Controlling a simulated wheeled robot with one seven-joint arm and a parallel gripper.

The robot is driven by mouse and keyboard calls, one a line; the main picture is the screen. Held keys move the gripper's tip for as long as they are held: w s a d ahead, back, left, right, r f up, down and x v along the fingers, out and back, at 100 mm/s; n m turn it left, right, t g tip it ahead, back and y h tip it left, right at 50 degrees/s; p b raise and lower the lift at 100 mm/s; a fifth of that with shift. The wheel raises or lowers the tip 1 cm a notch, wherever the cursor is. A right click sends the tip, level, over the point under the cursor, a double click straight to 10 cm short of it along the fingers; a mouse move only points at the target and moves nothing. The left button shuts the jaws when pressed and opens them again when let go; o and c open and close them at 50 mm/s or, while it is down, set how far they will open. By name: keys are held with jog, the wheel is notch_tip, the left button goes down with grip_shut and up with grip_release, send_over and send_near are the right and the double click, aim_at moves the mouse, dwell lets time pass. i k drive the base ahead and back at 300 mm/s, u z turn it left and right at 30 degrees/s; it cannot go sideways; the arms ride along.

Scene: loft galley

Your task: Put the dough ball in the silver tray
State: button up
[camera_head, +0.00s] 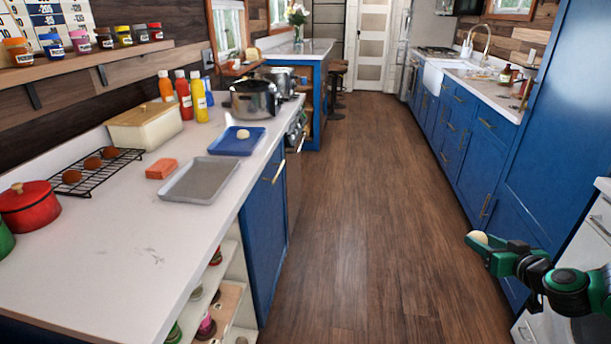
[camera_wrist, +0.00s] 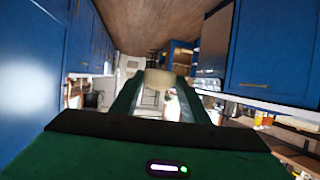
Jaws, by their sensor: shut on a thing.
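A pale dough ball (camera_head: 479,236) is in my gripper (camera_head: 477,242) at the lower right of the head view, over the floor by the right-hand cabinets. In the wrist view the dough ball (camera_wrist: 160,78) sits between the two green fingertips, which are shut on it. The silver tray (camera_head: 187,184) lies empty on the white counter at left, far from my gripper. A blue tray (camera_head: 224,150) behind it holds another pale round ball (camera_head: 243,134).
On the left counter (camera_head: 120,240) stand a red pot (camera_head: 28,207), a rack with brown rolls (camera_head: 98,168), an orange block (camera_head: 161,168), a cream box (camera_head: 145,125), bottles and a steel pot (camera_head: 254,99). Open floor (camera_head: 370,220) lies between the counters.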

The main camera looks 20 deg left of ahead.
aim_at(193, 190)
jog(key=u, duration=0.85)
